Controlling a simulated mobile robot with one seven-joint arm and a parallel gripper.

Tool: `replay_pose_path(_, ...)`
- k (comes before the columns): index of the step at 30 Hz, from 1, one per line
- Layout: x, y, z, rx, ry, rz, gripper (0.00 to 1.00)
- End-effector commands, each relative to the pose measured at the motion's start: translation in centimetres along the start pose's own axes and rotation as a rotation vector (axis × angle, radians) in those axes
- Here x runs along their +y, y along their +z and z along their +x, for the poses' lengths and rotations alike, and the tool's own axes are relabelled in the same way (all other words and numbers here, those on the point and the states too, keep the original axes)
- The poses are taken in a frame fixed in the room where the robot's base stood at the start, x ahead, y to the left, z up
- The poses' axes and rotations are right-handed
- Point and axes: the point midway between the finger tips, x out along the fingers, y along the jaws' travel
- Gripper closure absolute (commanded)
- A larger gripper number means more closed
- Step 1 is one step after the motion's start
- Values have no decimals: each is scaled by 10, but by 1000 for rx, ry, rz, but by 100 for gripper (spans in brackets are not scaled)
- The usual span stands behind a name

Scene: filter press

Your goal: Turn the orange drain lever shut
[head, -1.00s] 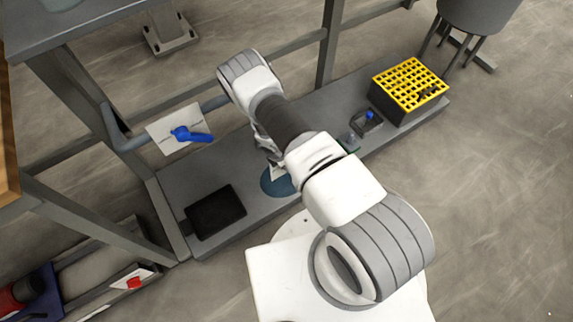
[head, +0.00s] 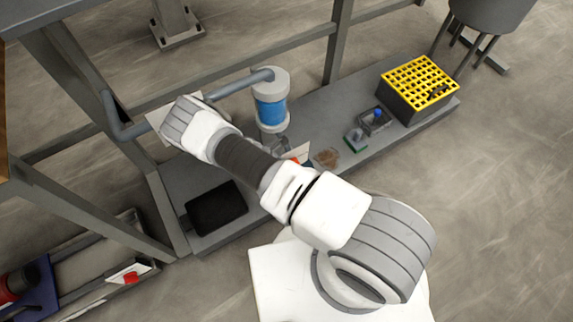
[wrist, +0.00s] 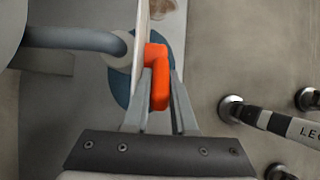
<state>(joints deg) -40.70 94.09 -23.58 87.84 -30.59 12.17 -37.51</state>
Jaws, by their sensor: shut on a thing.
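The orange drain lever (wrist: 157,78) shows in the wrist view between the two fingers of my gripper (wrist: 158,95). My gripper is shut on it, with the lever's bent top end showing beyond the fingertips. A thin white plate (wrist: 139,55) stands edge-on close to the left of the lever. In the head view a small orange part (head: 292,160) shows at the white plate (head: 301,153), just below the blue-and-white filter housing (head: 271,108). My wrist hides most of the lever and gripper there.
A grey pipe (head: 238,84) runs into the housing top. A black tray (head: 216,208), a small box with a blue knob (head: 376,118) and a yellow-topped crate (head: 418,82) sit on the grey platform (head: 313,112). A brown stain (head: 327,158) lies near the plate.

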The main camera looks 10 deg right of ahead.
Motion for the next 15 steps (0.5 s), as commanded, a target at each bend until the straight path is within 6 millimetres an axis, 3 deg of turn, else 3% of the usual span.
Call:
replay_pose_path(11,0,-1,0,-2,0,0,100)
replay_pose_path(12,0,-1,0,-2,0,0,68)
replay_pose_path(13,0,-1,0,-2,0,0,62)
replay_pose_path(15,0,-1,0,-2,0,0,62)
